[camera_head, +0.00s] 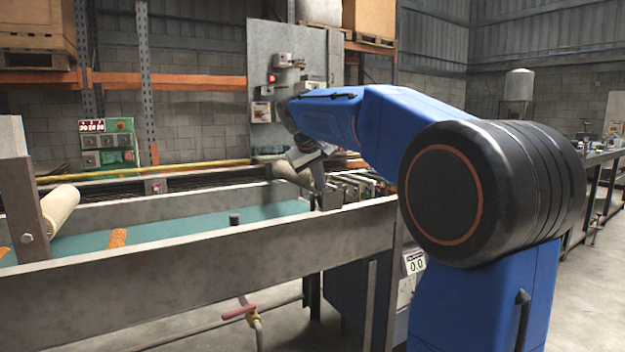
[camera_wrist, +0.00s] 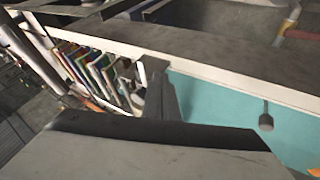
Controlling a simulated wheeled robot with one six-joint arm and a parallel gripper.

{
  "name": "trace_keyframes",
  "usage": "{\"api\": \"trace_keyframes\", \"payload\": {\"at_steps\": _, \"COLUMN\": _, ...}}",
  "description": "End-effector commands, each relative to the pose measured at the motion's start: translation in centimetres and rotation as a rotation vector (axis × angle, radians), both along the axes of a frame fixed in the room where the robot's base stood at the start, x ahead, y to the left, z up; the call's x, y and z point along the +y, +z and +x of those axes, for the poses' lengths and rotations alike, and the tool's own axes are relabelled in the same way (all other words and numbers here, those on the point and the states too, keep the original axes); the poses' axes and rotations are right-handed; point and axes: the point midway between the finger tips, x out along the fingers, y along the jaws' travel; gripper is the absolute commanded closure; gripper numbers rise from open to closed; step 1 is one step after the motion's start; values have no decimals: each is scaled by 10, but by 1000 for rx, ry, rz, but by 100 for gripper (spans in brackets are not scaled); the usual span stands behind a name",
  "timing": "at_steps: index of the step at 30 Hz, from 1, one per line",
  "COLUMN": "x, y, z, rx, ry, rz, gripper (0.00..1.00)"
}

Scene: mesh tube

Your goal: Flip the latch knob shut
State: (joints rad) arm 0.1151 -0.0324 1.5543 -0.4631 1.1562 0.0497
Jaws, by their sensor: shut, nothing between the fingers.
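A small dark knob (camera_head: 234,219) stands near the near wall of the trough in the head view. A grey knob on a thin stem, likely the same one, shows over the teal bed at the right of the wrist view (camera_wrist: 266,122). I cannot tell which way it is flipped. My gripper (camera_head: 308,178) is shut and empty, beyond the trough's near wall and to the right of the knob, apart from it. Its fingertips are small and hard to make out. A broad grey surface, apparently part of my gripper, fills the bottom of the wrist view.
The trough's near wall (camera_head: 190,260) runs along the front; its teal bed (camera_head: 265,212) is mostly bare. A dark upright block (camera_head: 330,196) and a row of thin coloured plates (camera_wrist: 95,72) stand close to my gripper. A pale roller (camera_head: 62,207) lies at left.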

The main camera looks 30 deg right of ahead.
Motion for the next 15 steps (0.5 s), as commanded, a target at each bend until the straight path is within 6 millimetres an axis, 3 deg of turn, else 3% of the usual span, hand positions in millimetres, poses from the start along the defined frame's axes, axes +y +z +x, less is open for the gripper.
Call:
{"api": "trace_keyframes", "payload": {"at_steps": 6, "x": -14, "y": 0, "z": 0, "rx": 0, "ry": -1, "rz": 1, "gripper": 100}}
{"api": "trace_keyframes", "payload": {"at_steps": 15, "x": -15, "y": 0, "z": 0, "rx": 1, "ry": 0, "rz": 0, "gripper": 100}}
